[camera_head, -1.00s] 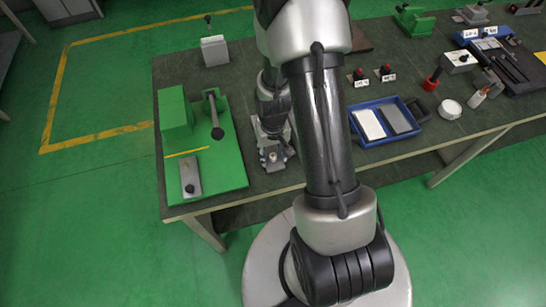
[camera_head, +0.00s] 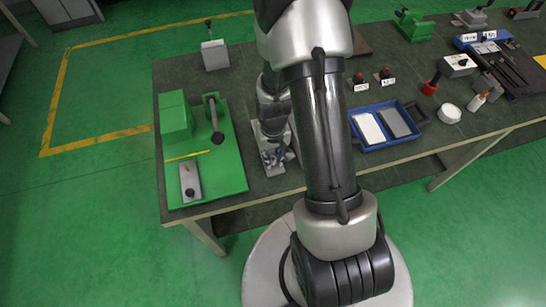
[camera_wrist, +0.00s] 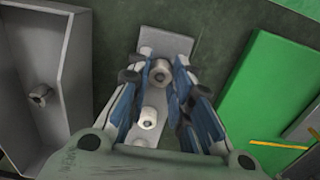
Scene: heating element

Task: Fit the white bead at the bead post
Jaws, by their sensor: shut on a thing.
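In the wrist view, my gripper (camera_wrist: 161,66) is shut on a pale bead (camera_wrist: 162,73) with a dark hole, held between the blue-padded fingertips. A narrow grey plate (camera_wrist: 164,40) lies beneath it. On the plate, nearer the palm, stand a white round piece (camera_wrist: 148,118) and a smaller pale one (camera_wrist: 140,142). I cannot tell which is the bead post, or whether the held bead touches anything below. In the head view, my gripper (camera_head: 276,157) is low over the plate (camera_head: 270,170) at the table's front, partly covering it.
A grey open tray (camera_wrist: 75,60) with a small pale piece (camera_wrist: 40,93) inside is left in the wrist view. A green fixture (camera_head: 225,170) with a lever stands left of my gripper in the head view. A blue tray (camera_head: 372,143) is to the right, beyond my arm.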

